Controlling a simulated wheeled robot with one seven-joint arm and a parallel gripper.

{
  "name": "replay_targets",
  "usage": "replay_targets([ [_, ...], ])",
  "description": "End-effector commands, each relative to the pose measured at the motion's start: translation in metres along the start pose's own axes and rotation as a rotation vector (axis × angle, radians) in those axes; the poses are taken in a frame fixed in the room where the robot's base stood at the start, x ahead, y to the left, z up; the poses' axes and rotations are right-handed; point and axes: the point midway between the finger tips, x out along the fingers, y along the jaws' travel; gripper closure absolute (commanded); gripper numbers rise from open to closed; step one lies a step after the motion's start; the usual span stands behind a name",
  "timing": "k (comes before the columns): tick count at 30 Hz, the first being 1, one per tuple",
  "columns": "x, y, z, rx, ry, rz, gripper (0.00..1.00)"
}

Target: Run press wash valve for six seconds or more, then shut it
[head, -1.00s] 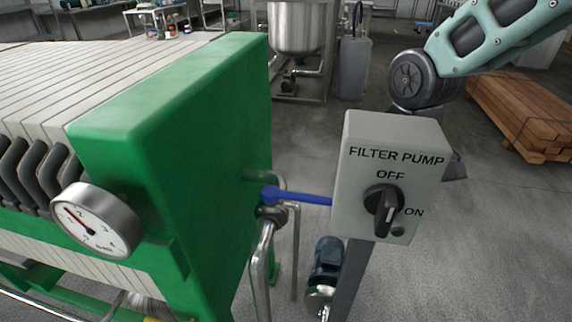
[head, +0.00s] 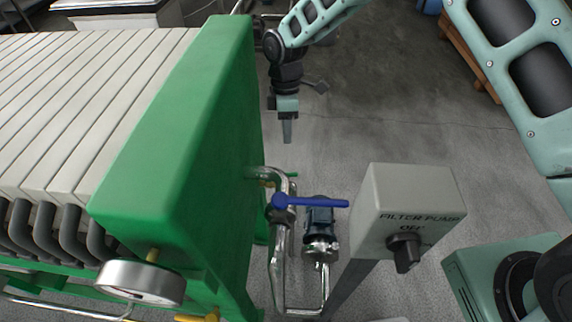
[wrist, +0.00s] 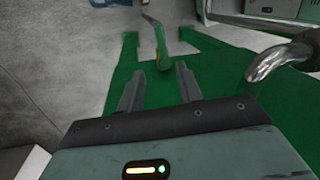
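A blue lever handle (head: 310,202) sits on a chrome pipe beside the green press end plate (head: 175,130). It points to the right, away from the plate. I cannot read a label that names it as the wash valve. My gripper (head: 287,138) points down to the right of the end plate, beyond the blue lever and apart from it. In the wrist view my gripper's two fingers (wrist: 160,88) are spread with nothing held between them. A thin green and grey piece (wrist: 162,62) shows past the fingertips; I cannot tell what it is.
The filter pump switch box (head: 408,215) stands on a post right of the lever. A pump (head: 320,225) and bent chrome pipes (head: 277,270) are low beside the plate. A round gauge (head: 140,282) is on the plate's near face. Grey floor (head: 400,120) is open behind the box.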

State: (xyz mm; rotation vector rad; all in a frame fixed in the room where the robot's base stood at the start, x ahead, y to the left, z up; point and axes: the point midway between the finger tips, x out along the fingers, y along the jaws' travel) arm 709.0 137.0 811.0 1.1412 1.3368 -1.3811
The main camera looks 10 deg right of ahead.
Motion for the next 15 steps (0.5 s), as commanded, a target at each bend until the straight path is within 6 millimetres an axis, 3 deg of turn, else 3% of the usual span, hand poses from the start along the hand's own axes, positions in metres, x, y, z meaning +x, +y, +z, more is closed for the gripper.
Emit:
replay_targets([
  [15,0.106,-0.001,-0.001,0.001,-0.001,-0.002,0.64],
])
